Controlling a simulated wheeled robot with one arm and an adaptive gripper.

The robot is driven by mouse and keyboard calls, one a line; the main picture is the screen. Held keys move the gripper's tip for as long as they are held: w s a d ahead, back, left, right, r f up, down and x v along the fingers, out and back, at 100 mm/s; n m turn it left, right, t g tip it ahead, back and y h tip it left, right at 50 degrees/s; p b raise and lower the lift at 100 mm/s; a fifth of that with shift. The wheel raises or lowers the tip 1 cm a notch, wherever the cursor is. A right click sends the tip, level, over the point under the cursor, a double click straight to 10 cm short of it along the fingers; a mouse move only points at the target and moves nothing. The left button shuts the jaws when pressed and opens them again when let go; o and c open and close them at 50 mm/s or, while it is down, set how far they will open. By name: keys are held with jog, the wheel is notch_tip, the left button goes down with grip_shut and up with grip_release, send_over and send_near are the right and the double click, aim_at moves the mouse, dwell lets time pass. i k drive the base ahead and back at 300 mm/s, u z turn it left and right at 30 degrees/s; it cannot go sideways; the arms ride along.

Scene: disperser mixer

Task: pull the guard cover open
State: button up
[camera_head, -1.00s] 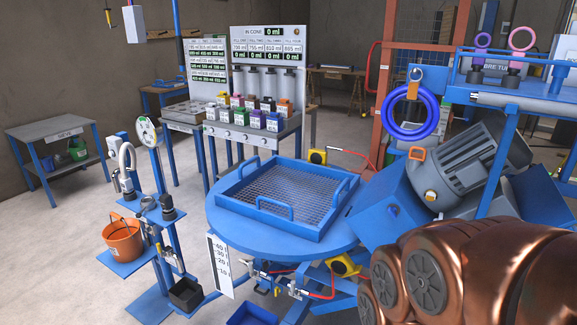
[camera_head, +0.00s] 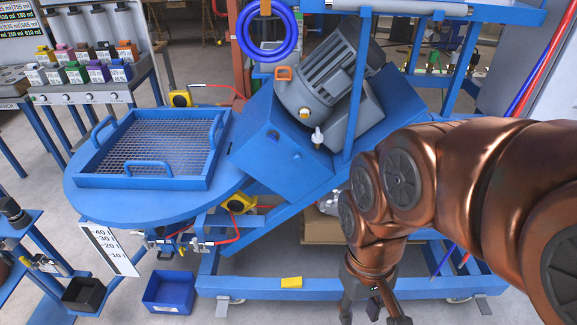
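The guard cover appears to be the blue square frame (camera_head: 199,180) with a grey wire mesh (camera_head: 165,145) and several blue loop handles, including one at the front (camera_head: 148,164). It lies flat on the round blue tabletop (camera_head: 120,205) at the left, apparently closed. My gripper (camera_head: 374,314) is low at the bottom, right of centre, pointing down with its dark fingers apart. It looks empty and is well to the right of the cover, touching nothing that I can see. The bottom edge cuts off its fingertips.
A tilted blue housing with a grey motor (camera_head: 328,75) stands between the cover and my arm. A coiled blue hose (camera_head: 267,32) hangs above it. A blue base beam (camera_head: 350,287) with a yellow block (camera_head: 291,283) runs below. Dark (camera_head: 84,293) and blue (camera_head: 169,291) bins stand lower left.

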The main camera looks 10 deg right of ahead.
aim_at(287, 168)
jog(key=u, duration=0.85)
jog(key=k, duration=0.6)
jog(key=u, duration=0.95)
